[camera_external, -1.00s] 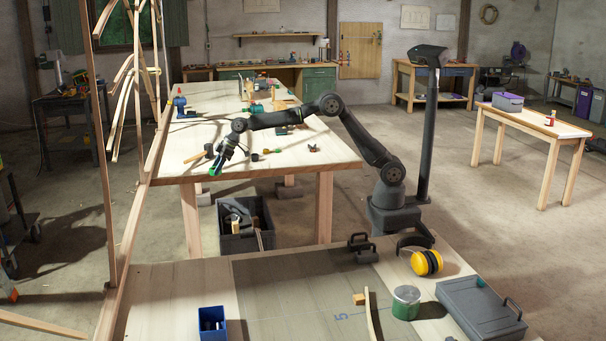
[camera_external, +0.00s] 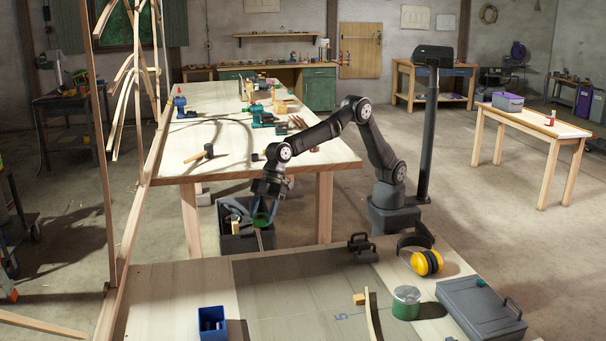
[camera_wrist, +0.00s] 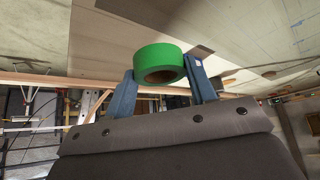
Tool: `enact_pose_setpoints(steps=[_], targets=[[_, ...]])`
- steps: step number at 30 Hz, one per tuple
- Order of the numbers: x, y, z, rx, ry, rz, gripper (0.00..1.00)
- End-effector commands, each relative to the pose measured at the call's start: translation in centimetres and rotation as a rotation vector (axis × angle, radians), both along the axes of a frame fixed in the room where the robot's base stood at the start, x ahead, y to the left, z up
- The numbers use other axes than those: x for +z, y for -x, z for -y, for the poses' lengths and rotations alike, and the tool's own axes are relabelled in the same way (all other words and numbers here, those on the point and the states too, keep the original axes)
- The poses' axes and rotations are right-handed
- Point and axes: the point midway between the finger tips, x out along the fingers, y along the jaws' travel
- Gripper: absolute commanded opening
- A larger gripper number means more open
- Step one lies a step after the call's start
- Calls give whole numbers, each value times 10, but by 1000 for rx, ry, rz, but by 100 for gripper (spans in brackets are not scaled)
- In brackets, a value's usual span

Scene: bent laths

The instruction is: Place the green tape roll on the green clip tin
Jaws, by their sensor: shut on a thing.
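My gripper (camera_external: 263,207) is shut on the green tape roll (camera_external: 261,219) and holds it in the air. In the external view, the roll overlaps the dark crate on the floor, in the gap between the two tables. The wrist view shows the green roll (camera_wrist: 158,63) between the two blue-grey fingers (camera_wrist: 160,85), its brown core facing the camera. The green clip tin (camera_external: 406,303) is a round tin with a pale top, upright on the near table. The gripper is well to the left of the tin and apart from it.
A blue box (camera_external: 212,322) stands at the left. The table's middle is mostly clear. Tall laths (camera_external: 112,150) rise at the left.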

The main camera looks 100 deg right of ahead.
Motion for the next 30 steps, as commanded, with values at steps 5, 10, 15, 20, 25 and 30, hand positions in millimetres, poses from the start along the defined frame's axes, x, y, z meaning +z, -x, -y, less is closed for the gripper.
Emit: enact_pose_setpoints(steps=[5, 10, 15, 20, 25, 30], targets=[[5, 64, -81, 140, -1, 0, 29], [9, 130, -146, 268, -2, 1, 29], [12, 201, -201, 391, -2, 1, 29], [14, 257, -234, 481, -1, 0, 29], [16, 290, -252, 533, -1, 1, 29], [7, 307, -267, 548, 0, -1, 29]])
